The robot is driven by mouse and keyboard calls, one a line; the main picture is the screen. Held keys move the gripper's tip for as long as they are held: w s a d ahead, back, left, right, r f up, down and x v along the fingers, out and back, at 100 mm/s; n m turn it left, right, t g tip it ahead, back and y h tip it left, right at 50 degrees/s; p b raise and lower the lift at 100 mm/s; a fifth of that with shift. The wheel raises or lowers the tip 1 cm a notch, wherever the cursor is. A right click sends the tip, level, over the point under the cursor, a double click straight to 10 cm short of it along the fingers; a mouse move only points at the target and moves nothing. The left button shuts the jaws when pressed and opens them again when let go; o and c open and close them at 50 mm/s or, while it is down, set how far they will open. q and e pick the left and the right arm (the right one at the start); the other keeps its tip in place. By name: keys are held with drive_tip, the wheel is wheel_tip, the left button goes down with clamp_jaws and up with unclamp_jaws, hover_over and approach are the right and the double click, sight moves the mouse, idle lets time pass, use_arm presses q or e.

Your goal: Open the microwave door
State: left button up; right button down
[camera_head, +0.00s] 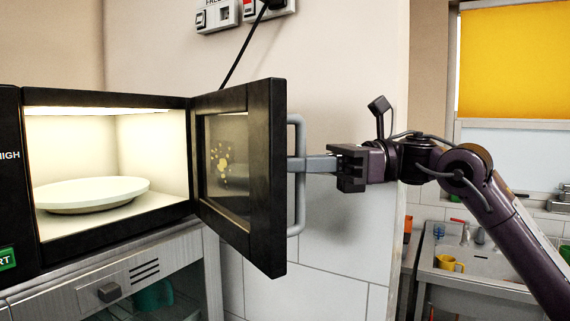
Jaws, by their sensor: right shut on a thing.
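The black microwave (105,98) stands at the left with its lit interior showing. A white round plate (92,193) lies inside it. The microwave door (267,180) is hinged at the right of the opening and stands swung well open. Its grey vertical bar handle (297,215) is on the door's outer side, facing right. My right gripper (300,164) comes from the right and is shut on the handle at mid-height. The exact finger contact is partly hidden behind the bar and the door edge. My left gripper is not in view.
The microwave rests on a metal cabinet (185,252) with a dark knob. Wall sockets with a black cable (243,55) are above the door. A sink (480,262) with a yellow mug (449,263) and a window with a yellow blind (515,60) are at the right.

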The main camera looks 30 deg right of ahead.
drive_tip(key=shift+w+d, duration=0.1)
drive_tip(key=shift+d, duration=0.45)
drive_tip(key=c, duration=1.5)
unclamp_jaws()
drive_tip(key=shift+w, duration=0.1)
drive_tip(key=b+v, duration=0.1)
drive_tip(key=v, duration=0.6)
drive_tip(key=shift+d, duration=0.3)
